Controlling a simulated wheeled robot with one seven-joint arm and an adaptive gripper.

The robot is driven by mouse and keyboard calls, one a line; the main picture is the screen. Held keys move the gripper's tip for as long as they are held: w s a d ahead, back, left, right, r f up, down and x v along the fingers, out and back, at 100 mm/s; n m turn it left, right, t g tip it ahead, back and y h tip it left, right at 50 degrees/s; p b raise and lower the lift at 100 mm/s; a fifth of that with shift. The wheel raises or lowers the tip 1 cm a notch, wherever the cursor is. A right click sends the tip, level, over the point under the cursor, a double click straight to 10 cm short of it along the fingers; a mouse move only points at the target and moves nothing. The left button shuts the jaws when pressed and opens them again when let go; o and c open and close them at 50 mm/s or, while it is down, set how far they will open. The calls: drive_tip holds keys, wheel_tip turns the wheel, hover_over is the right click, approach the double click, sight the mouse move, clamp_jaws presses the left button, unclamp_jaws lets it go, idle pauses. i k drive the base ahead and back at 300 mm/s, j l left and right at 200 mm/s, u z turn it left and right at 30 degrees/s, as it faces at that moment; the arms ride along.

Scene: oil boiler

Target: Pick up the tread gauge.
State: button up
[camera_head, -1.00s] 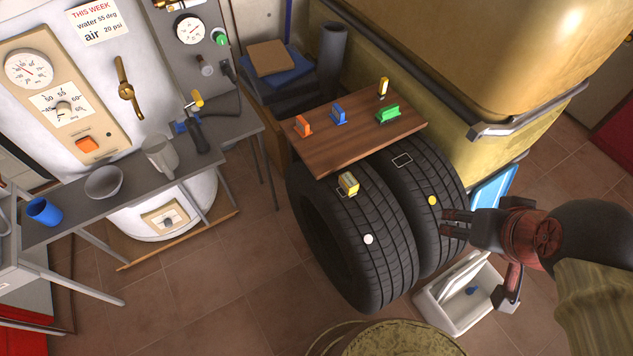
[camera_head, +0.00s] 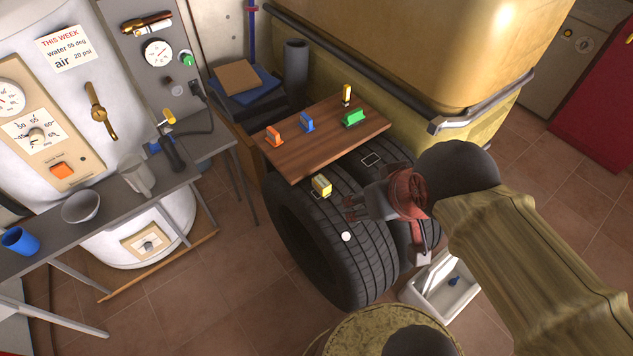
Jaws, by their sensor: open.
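A small yellow block-shaped piece (camera_head: 321,186), likely the tread gauge, sits on top of the near black tyre (camera_head: 318,243), over a white outlined mark. A narrow upright yellow piece (camera_head: 346,95) stands at the back of the wooden board; the view is too small to tell its kind. My gripper (camera_head: 348,208) is open and empty above the tyres, its fingers pointing left. In the picture it is just below and right of the yellow block, apart from it. My gripper and arm hide part of the far tyre.
The wooden board (camera_head: 322,148) bears orange (camera_head: 274,137), blue (camera_head: 307,122) and green (camera_head: 353,118) pieces. A white dot (camera_head: 346,237) marks the near tyre; an empty outline (camera_head: 371,160) marks the far one. A yellow tank (camera_head: 400,50) stands behind. A white bin (camera_head: 440,291) is lower right.

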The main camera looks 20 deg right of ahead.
sight(319, 183)
drive_tip(key=k+l+z, duration=0.15)
drive_tip(key=k+l, duration=0.25)
drive_tip(key=k+l+z, duration=0.1)
drive_tip(key=k+l, duration=0.3)
drive_tip(key=l, duration=0.1)
